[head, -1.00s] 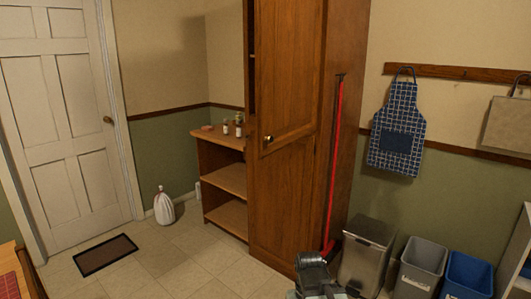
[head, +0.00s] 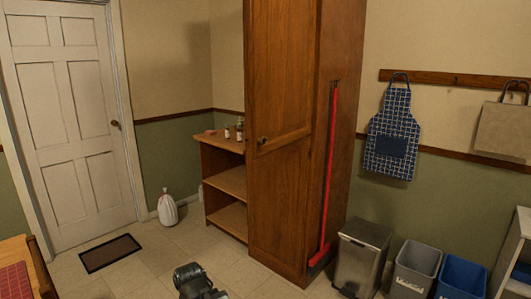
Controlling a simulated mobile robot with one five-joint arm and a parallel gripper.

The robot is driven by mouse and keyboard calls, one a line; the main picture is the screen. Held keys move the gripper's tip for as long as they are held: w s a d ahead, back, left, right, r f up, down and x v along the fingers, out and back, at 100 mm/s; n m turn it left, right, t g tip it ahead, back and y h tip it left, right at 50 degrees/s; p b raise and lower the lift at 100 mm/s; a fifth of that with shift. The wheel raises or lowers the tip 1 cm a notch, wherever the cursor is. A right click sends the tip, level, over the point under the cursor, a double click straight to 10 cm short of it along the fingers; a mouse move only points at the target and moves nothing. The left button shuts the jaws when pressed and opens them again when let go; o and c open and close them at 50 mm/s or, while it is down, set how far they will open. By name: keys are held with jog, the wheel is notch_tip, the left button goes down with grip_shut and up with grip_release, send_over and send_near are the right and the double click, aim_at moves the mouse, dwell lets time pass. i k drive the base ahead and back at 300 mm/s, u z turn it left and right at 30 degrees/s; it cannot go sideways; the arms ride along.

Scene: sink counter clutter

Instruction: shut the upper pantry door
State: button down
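The tall brown wooden pantry (head: 340,120) stands in the middle of the head view. Its upper door (head: 285,60) lies flush with the front, with no gap showing along its left edge. A small dark knob (head: 262,140) sits at the door's lower left. The lower door (head: 280,210) also looks flush. My gripper (head: 189,273) shows as a dark shape at the bottom edge, low and in front of the pantry to the left, apart from the upper door. Its fingers are not clear, and I cannot tell whether it is open.
A low open shelf (head: 222,142) with small bottles stands left of the pantry. A red-handled broom (head: 330,170) leans on the pantry's right side. Bins (head: 361,255) stand at right. A white bag (head: 167,209) and doormat (head: 109,253) are at left. Floor between is clear.

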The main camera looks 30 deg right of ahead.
aim_at(281, 34)
jog(key=u, duration=0.05)
jog(key=i, duration=1)
